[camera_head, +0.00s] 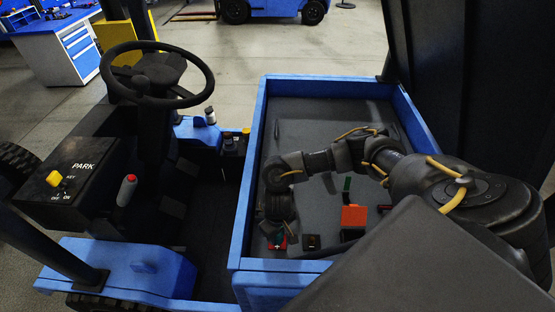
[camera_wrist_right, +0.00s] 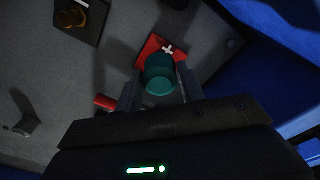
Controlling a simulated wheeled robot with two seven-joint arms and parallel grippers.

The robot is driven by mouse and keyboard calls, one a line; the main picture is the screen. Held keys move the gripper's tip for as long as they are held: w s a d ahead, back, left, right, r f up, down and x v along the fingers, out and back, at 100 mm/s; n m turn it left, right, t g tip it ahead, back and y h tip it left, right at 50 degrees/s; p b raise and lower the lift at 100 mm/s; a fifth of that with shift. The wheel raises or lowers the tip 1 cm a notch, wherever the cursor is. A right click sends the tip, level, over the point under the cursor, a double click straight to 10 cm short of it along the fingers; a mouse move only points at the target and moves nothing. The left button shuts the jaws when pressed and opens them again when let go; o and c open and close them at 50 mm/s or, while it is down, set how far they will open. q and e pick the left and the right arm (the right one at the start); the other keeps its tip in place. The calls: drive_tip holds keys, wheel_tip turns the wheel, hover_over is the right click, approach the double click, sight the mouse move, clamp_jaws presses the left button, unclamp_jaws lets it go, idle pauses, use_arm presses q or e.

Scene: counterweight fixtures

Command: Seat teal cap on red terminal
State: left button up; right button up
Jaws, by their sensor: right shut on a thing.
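My right gripper (camera_head: 278,231) points down into the blue-walled bay and is shut on the teal cap (camera_wrist_right: 160,76), a short round piece between its two fingers. In the head view the cap is a small dark teal patch, mostly hidden by the gripper. The red terminal (camera_head: 284,244) is a red square base beneath the gripper. In the right wrist view the red terminal (camera_wrist_right: 153,46) shows a white plus mark just past the cap. The cap overlaps the base in that view; I cannot tell whether they touch. My left gripper is not in view.
A black block with a brass-coloured top (camera_head: 312,242) sits just right of the red terminal. An orange block (camera_head: 354,215) stands further right, with a green upright piece behind it. The blue bay wall (camera_head: 243,215) is close on the left. The bay floor behind is mostly clear.

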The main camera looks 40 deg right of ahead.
drive_tip(key=shift+f+b, duration=0.4)
drive_tip(key=shift+f, duration=0.4)
drive_tip(key=o, duration=0.8)
drive_tip(key=shift+c, duration=0.2)
drive_tip(key=shift+r, duration=0.1)
wheel_tip(320, 180, up, 9)
drive_tip(key=shift+w+f+p, duration=0.1)
drive_tip(key=shift+f+p, duration=0.05)
drive_tip(key=shift+p, duration=0.6)
drive_tip(key=shift+r+b, duration=0.3)
drive_tip(key=shift+r, duration=0.7)
